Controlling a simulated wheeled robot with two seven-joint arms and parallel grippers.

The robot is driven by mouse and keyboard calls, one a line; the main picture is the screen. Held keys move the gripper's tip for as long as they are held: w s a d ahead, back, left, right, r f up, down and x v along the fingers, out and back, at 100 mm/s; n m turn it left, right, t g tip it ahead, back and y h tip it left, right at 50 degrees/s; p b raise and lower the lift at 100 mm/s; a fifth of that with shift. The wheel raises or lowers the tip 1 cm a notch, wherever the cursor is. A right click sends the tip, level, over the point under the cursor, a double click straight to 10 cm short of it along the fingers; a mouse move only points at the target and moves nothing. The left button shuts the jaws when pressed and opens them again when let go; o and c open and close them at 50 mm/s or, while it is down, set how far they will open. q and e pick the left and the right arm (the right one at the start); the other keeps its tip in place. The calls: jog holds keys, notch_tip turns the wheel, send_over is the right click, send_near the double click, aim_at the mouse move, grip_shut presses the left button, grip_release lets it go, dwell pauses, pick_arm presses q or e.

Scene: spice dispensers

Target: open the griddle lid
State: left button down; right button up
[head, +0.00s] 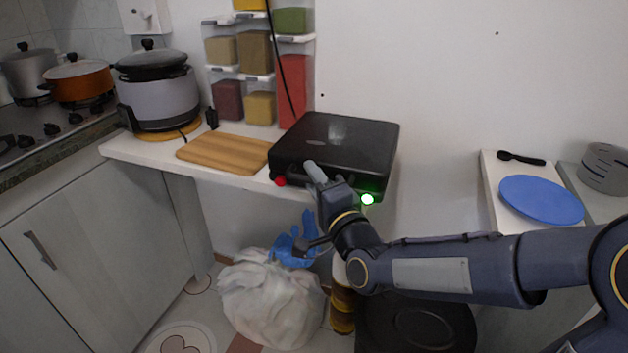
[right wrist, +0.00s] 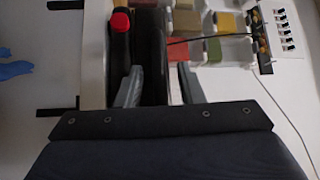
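The black griddle (head: 345,140) sits on the white counter with its lid closed flat. A red knob (head: 281,182) is at its front left, and a bright green-white light (head: 367,199) shows at its front right. My right gripper (head: 315,172) is at the front of the griddle, left of its middle. In the right wrist view its fingers (right wrist: 158,84) are apart, with the dark griddle (right wrist: 152,50) between and beyond them. I cannot tell whether they touch it. The front handle is not clearly visible. My left gripper is not in view.
A wooden board (head: 225,153) lies left of the griddle, with a grey cooker (head: 158,98) beyond. Spice dispensers (head: 255,52) hang on the wall behind; a black cable runs down there. A white bag (head: 270,300) stands below. A blue plate (head: 540,199) is at the right.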

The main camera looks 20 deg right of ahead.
jog(key=shift+w, duration=0.1)
grip_shut()
dwell(0.3)
